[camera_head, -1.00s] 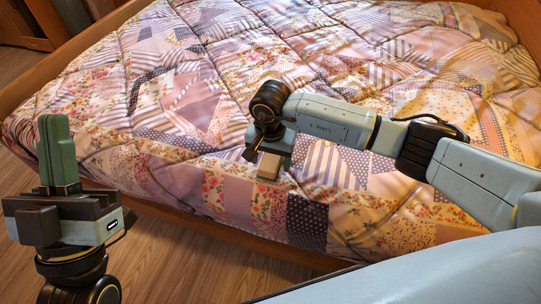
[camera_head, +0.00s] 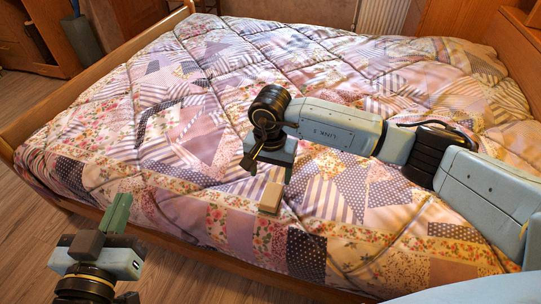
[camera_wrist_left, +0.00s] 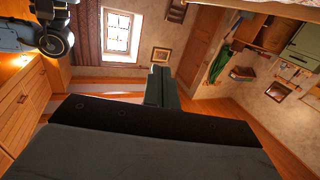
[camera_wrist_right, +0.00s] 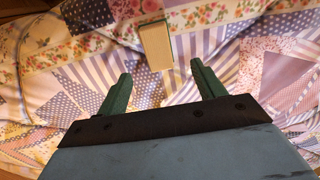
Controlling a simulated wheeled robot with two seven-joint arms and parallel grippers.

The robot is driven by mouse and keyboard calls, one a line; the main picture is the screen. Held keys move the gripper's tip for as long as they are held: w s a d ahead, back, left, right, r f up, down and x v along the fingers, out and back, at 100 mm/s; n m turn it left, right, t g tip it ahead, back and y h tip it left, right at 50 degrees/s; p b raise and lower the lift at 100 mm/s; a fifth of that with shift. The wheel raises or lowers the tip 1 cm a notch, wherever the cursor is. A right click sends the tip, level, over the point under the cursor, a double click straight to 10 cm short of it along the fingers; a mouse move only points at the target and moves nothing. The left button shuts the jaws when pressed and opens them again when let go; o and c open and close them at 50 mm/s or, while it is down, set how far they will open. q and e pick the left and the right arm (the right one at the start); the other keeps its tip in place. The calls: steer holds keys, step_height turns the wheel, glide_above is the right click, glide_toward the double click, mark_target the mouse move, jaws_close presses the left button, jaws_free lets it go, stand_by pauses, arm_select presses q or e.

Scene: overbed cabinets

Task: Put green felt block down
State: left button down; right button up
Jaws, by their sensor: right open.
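The felt block (camera_head: 270,197), a small beige block with a thin green edge, rests on the patchwork quilt near the bed's front side. In the right wrist view the block (camera_wrist_right: 156,45) lies just beyond the fingertips, with nothing gripping it. My right gripper (camera_wrist_right: 160,71) is open and empty, its two green fingers well apart. In the head view my right gripper (camera_head: 266,168) hangs above and behind the block, with a small gap. My left gripper (camera_head: 118,210) is away at the lower left, beside the bed, its fingers together and nothing visible between them.
The bed's quilt (camera_head: 190,130) is broad, slightly puffy and otherwise clear. A wooden bed frame (camera_head: 85,80) edges it on the left. Wooden floor (camera_head: 35,235) is open at the lower left. The left wrist view shows a window (camera_wrist_left: 118,32) and wooden cabinets (camera_wrist_left: 25,100).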

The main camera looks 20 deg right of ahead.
arm_select(q)
steer(key=shift+s+a+f+g+y+p, duration=0.15)
steer(key=shift+s+a+f+g+y, duration=0.1)
steer(key=shift+f+g, duration=0.55)
steer(key=shift+s+a+f+g+y+p, duration=0.25)
steer(key=shift+f+g, duration=0.2)
steer(key=shift+f, duration=0.55)
steer(key=shift+s+a+f+g+y+p, duration=0.1)
steer(key=shift+s+a+f+g+y, duration=0.2)
steer(key=shift+f+g, duration=0.5)
arm_select(e)
steer(key=shift+r, duration=1.95)
arm_select(q)
steer(key=shift+f, duration=0.1)
